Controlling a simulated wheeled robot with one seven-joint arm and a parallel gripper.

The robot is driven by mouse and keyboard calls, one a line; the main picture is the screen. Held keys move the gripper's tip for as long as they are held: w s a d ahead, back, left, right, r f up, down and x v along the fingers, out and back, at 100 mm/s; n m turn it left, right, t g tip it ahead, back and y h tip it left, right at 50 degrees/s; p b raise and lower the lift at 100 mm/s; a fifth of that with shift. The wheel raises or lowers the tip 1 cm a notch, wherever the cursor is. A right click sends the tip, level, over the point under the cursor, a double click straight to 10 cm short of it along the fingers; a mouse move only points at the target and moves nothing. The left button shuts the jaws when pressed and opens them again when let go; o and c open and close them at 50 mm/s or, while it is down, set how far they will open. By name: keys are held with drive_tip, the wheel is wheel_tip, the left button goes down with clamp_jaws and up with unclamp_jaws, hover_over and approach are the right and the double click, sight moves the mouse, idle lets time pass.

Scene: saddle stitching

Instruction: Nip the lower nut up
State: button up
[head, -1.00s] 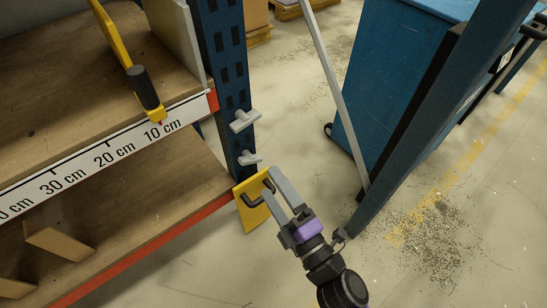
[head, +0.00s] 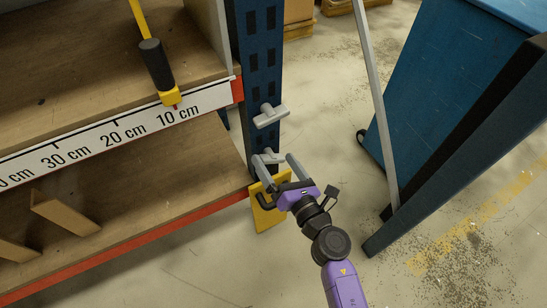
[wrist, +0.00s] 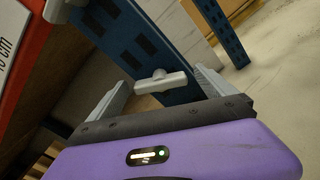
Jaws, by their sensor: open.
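The lower nut (head: 268,158) is a grey wing nut on the front of the blue upright (head: 258,60), just above a yellow plate (head: 267,216). The upper nut (head: 270,115), also a grey wing nut, sits above it, tilted. My gripper (head: 274,161) is open, its two grey fingers pointing up the upright, one on each side of the lower nut. In the wrist view a wing nut (wrist: 162,82), seemingly the lower one, lies between the open fingers, with gaps showing on both sides. Whether a finger touches it I cannot tell.
Wooden shelves with a centimetre scale (head: 115,133) stand at the left. A yellow tool with a black handle (head: 157,64) overhangs the upper shelf edge. A grey diagonal bar (head: 375,90) and a blue cabinet (head: 450,90) stand at the right. Floor between is clear.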

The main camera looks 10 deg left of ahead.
drive_tip(key=shift+x, duration=1.05)
drive_tip(key=c, duration=1.4)
